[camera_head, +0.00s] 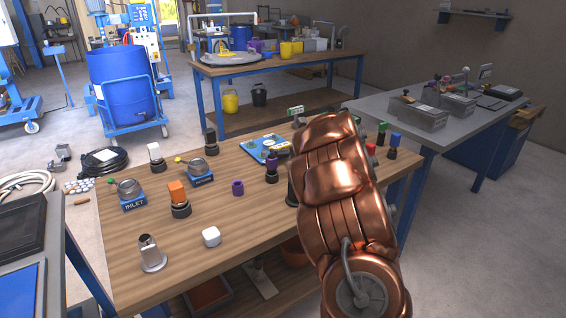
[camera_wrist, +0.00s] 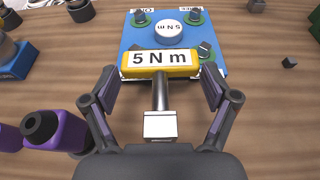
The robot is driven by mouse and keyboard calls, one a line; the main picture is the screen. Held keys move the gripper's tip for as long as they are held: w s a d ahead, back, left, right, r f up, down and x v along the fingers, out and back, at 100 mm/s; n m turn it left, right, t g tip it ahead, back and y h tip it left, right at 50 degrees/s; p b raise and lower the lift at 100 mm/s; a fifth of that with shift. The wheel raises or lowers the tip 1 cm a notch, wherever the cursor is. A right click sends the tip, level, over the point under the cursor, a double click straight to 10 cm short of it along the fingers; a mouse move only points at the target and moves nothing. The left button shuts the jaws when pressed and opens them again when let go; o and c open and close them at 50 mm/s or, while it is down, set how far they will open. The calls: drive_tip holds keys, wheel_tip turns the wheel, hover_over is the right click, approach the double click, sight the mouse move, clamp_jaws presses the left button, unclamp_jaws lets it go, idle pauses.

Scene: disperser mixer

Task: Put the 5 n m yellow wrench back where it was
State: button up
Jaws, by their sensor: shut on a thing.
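The yellow wrench (camera_wrist: 160,61) has a head marked "5 N m", a dark shaft and a square pale end. It shows in the wrist view between the fingers of my gripper (camera_wrist: 160,88), which is shut on it. Whether the wrench touches the board I cannot tell. The board also shows on the wooden table in the head view (camera_head: 254,149). There, my copper arm hides the gripper and wrench.
A grey table (camera_head: 420,145) stands at the right.

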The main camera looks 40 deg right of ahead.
sight(286, 166)
drive_tip(key=shift+f, duration=2.1)
drive_tip(key=o, duration=1.1)
drive_tip(key=shift+f, duration=0.1)
drive_tip(key=shift+o, duration=0.5)
